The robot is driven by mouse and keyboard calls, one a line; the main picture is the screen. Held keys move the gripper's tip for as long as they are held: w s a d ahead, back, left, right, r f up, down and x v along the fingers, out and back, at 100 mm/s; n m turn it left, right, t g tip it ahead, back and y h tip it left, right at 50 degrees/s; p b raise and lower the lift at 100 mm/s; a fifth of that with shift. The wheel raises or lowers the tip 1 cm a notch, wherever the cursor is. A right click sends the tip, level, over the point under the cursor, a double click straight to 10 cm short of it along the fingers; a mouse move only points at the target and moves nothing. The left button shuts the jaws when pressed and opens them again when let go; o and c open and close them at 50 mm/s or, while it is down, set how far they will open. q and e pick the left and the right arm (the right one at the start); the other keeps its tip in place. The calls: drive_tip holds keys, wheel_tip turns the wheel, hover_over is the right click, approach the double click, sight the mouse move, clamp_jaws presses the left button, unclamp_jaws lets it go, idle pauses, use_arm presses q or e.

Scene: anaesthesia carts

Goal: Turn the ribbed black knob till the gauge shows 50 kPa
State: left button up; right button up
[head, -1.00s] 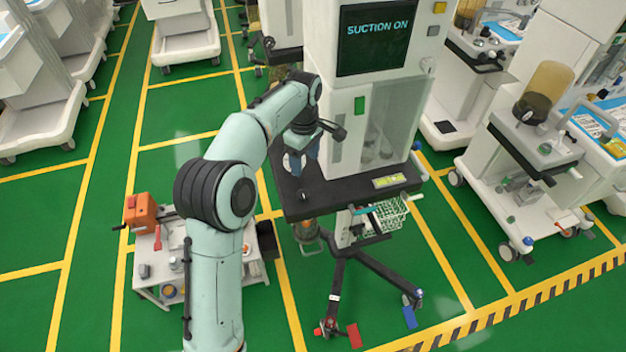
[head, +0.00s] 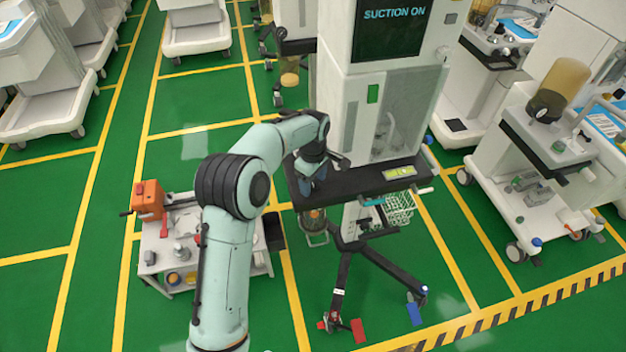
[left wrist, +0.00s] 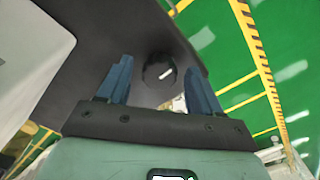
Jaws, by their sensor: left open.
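The round black knob (left wrist: 160,72) with a white mark shows in the left wrist view, on the dark shelf (left wrist: 95,50). My left gripper (head: 311,183) is over the left end of the black shelf (head: 365,181) of the suction cart in the head view. Its blue fingers are open, one to each side of the knob in the left wrist view. I cannot tell how far the fingertips are from it. In the head view the gripper and arm largely hide the knob. No gauge reading can be made out in either view. My right gripper is not in view.
The cart's white column with a "SUCTION ON" screen (head: 391,28) rises behind the shelf. A low white trolley (head: 205,262) with an orange device (head: 147,197) stands to the left. Other carts stand right and behind. Green floor is free between them.

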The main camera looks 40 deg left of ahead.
use_arm(q)
drive_tip(key=c, duration=1.1)
drive_tip(key=shift+o, duration=0.2)
